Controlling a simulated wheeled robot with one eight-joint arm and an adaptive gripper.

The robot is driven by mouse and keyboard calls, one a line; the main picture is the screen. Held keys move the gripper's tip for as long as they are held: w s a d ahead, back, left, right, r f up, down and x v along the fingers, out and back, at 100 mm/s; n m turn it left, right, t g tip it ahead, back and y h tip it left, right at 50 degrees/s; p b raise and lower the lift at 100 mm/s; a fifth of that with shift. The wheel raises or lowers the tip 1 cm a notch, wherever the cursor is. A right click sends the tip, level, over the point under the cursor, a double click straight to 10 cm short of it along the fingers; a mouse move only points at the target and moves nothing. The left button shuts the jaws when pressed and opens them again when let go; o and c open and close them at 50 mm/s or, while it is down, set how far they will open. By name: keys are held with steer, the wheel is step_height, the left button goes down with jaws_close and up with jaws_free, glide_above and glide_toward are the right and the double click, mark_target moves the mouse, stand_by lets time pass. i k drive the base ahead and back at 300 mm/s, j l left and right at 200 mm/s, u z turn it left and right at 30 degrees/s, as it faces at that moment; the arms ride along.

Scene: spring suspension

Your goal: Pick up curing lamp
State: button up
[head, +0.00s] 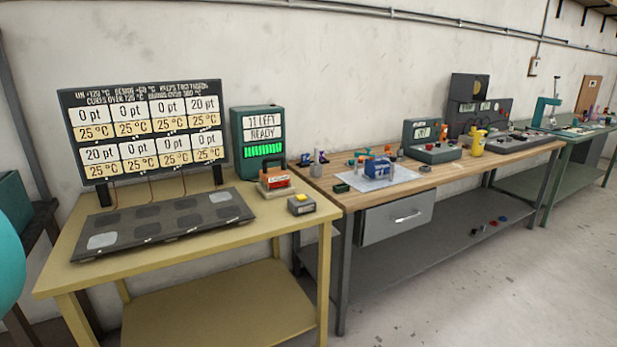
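No object carries a readable label naming it the curing lamp. A small block with a dark arched handle and a red label (274,181) stands on the yellow table (240,224), in front of a green box with a display (258,136). I cannot tell whether it is the lamp. The box display reads "11 LEFT" and "READY". My gripper is not in view.
A dark plate with several pads (164,221) lies before a temperature display board (146,131). The wooden workbench (440,185) holds a blue part (378,169), a yellow bottle (478,142) and instruments. A green bench (582,137) stands far right. Floor in front (480,290) is clear.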

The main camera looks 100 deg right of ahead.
mark_target(271, 179)
steer(key=z, duration=3.45)
